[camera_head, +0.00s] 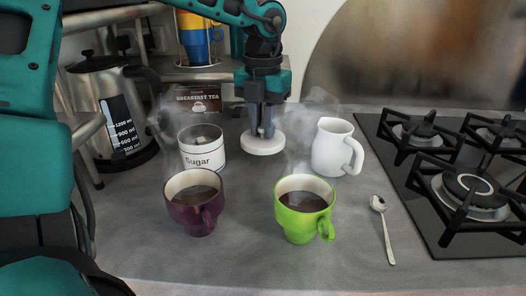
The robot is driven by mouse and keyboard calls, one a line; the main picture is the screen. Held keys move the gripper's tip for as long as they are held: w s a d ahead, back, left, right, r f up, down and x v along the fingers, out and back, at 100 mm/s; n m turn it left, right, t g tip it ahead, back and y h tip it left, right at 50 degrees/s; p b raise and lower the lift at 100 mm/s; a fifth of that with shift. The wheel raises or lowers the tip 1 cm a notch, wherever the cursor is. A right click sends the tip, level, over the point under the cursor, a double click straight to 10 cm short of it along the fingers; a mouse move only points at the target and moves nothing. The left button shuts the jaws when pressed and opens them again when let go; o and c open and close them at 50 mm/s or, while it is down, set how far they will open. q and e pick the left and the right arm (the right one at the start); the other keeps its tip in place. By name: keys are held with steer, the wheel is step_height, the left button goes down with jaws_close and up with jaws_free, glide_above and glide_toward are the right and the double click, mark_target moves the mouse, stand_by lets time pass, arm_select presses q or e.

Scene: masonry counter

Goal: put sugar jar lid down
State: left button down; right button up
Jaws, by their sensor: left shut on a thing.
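The sugar jar (203,158) is a white and glass jar labelled "Sugar". My left gripper points straight down and is shut on the top of the lid. The lid is at or just above the counter; I cannot tell if it touches. My right gripper is not in view.
A purple mug (182,213) and a green mug (294,226) stand in front, both steaming. A white jug (328,148) is right of the lid. A spoon (385,230) lies beside the gas hob (430,225). A kettle (93,95) and a tea box (185,98) are behind.

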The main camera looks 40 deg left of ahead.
mark_target(263, 137)
arm_select(q)
step_height(263, 137, down, 6)
steer(key=shift+r+b, duration=0.1)
steer(key=shift+b, duration=0.2)
steer(key=shift+f+b, duration=0.2)
steer(key=shift+b, duration=0.1)
steer(key=c, duration=1)
jaws_free()
steer(key=shift+r, duration=0.1)
